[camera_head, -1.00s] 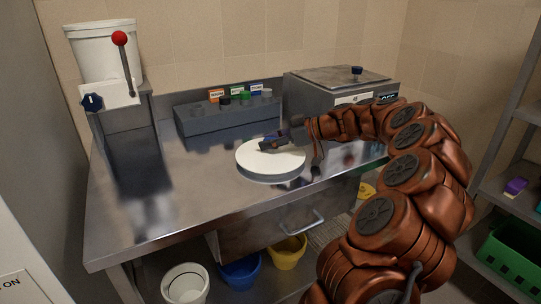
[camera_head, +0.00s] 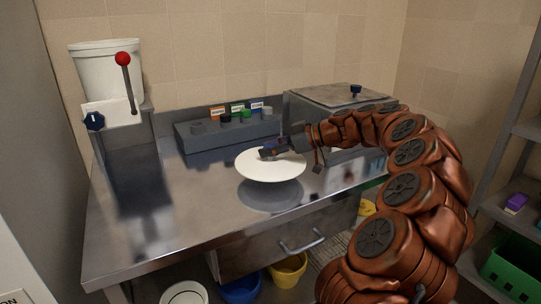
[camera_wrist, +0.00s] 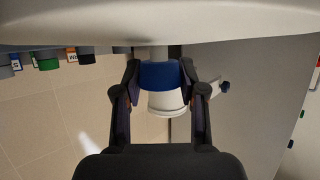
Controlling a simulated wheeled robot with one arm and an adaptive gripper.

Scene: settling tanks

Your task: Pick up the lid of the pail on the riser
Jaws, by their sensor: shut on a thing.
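The lid, a wide white disc (camera_head: 270,166), is held level above the steel counter, with a dark reflection below it and a gap between. My gripper (camera_head: 284,148) reaches in from the right and is shut on the lid's blue knob. In the wrist view the fingers (camera_wrist: 160,88) close on both sides of the blue knob (camera_wrist: 160,75), and the white lid (camera_wrist: 160,22) spans the top of that upside-down picture. A white pail (camera_head: 106,68) stands on a grey riser (camera_head: 128,132) at the back left; I cannot tell whether it is open.
A red-tipped lever (camera_head: 123,60) and a blue star knob (camera_head: 94,121) are by the riser. A grey block with coloured knobs (camera_head: 205,138) and a steel box (camera_head: 315,118) stand at the back. The counter front (camera_head: 170,228) is clear; buckets stand below.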

